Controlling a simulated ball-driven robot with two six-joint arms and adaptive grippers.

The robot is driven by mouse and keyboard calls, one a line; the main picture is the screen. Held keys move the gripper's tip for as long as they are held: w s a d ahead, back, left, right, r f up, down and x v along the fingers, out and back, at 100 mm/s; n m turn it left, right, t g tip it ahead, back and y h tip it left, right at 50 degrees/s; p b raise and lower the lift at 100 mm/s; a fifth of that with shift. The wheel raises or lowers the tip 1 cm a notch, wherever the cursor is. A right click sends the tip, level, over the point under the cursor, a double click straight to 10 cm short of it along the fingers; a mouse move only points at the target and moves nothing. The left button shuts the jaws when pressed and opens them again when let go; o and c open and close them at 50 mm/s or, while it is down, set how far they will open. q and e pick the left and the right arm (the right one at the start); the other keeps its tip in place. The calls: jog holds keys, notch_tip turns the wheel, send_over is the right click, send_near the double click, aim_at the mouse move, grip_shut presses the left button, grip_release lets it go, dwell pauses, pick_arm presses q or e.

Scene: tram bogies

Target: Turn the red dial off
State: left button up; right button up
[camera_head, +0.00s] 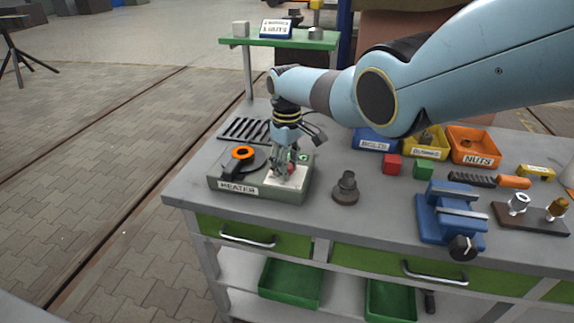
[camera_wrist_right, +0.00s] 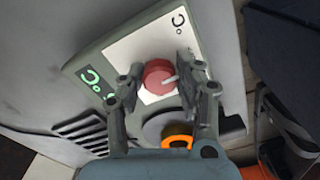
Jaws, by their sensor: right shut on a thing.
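The red dial (camera_wrist_right: 159,77) sits on the white panel of the heater (camera_head: 237,190), a grey-green box on the bench's left part. In the right wrist view the dial has a pale pointer line toward the right finger. My right gripper (camera_head: 287,168) comes down from above onto the panel, its fingers on either side of the dial; it also shows in the right wrist view (camera_wrist_right: 160,82). It is shut on the dial. In the head view the fingers hide most of the dial. A green lit display (camera_wrist_right: 91,76) shows beside the panel. My left gripper is not in view.
On the heater's round plate lies an orange ring with a black handle (camera_head: 240,156). A dark stepped metal part (camera_head: 346,189) stands right of the heater. A blue vise (camera_head: 450,212), red block (camera_head: 392,164), green block (camera_head: 424,169) and nuts bin (camera_head: 474,147) lie further right.

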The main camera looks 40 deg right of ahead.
jog(key=shift+w+r, duration=0.1)
jog(key=o, duration=1.1)
jog(key=shift+o, duration=0.2)
notch_tip(320, 180, up, 12)
jog(key=shift+f, duration=0.2)
